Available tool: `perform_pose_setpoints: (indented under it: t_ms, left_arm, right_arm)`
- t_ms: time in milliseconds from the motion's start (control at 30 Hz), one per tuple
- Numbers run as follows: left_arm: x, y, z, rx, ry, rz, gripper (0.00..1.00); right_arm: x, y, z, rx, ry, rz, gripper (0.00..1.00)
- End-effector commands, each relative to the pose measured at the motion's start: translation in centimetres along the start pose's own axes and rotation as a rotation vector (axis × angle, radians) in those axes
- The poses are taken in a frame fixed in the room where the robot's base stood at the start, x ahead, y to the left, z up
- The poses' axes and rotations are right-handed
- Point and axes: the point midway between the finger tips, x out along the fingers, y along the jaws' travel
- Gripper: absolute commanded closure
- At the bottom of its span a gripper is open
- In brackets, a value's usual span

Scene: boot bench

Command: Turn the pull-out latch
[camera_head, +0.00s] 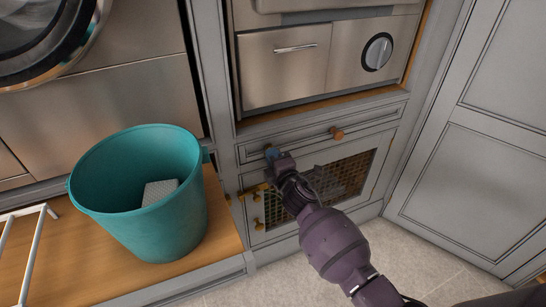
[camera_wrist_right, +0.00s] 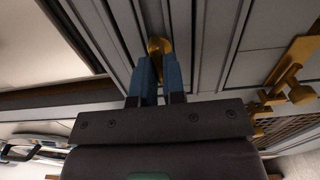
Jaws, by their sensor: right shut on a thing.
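My right gripper (camera_head: 272,153) is at the left end of the narrow drawer front above the mesh-panelled cabinet door. In the right wrist view its two blue fingers (camera_wrist_right: 158,72) are closed on a round brass-coloured knob (camera_wrist_right: 158,46), which shows just beyond their tips. In the head view the gripper hides this knob. A brass latch (camera_wrist_right: 297,68) with its own knob shows at the right of the wrist view, apart from the fingers. In the head view brass fittings (camera_head: 257,197) sit along the mesh door's left edge. I cannot tell which brass piece is the pull-out latch. My left gripper is out of view.
A copper-coloured knob (camera_head: 337,133) is on the same drawer front, right of my gripper. A teal bucket (camera_head: 140,215) with a light block inside stands on the wooden bench at left. A steel appliance (camera_head: 290,65) is above. A grey panelled cabinet (camera_head: 460,165) is at right.

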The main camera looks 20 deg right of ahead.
Motion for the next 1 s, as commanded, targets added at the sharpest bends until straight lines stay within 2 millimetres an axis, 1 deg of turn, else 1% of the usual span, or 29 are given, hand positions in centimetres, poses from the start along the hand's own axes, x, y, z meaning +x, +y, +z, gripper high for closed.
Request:
perform_pose_setpoints:
  t_ms: [167,200,333,600,733,867,1000]
  left_arm:
    - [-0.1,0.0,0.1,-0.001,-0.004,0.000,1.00]
    - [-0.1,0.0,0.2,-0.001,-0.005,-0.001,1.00]
    - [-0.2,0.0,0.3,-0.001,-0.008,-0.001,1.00]
    - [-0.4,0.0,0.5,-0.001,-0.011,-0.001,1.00]
    - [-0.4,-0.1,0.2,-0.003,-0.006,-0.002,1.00]
    - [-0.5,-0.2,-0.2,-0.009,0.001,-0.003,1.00]
    - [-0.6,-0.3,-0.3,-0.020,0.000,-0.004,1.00]
  right_arm:
    - [0.0,0.0,0.1,-0.004,-0.002,-0.001,1.00]
    - [0.0,0.0,0.1,-0.004,-0.002,-0.001,0.83]
    - [0.0,0.0,0.1,-0.003,-0.001,-0.001,0.64]
    - [0.0,0.0,0.1,-0.001,-0.001,0.000,0.64]
    - [-0.6,0.1,0.0,-0.001,-0.001,0.001,0.64]
    - [-2.0,0.3,0.1,-0.001,-0.001,0.002,0.64]
    - [-4.2,0.3,0.0,0.000,-0.001,0.003,0.64]
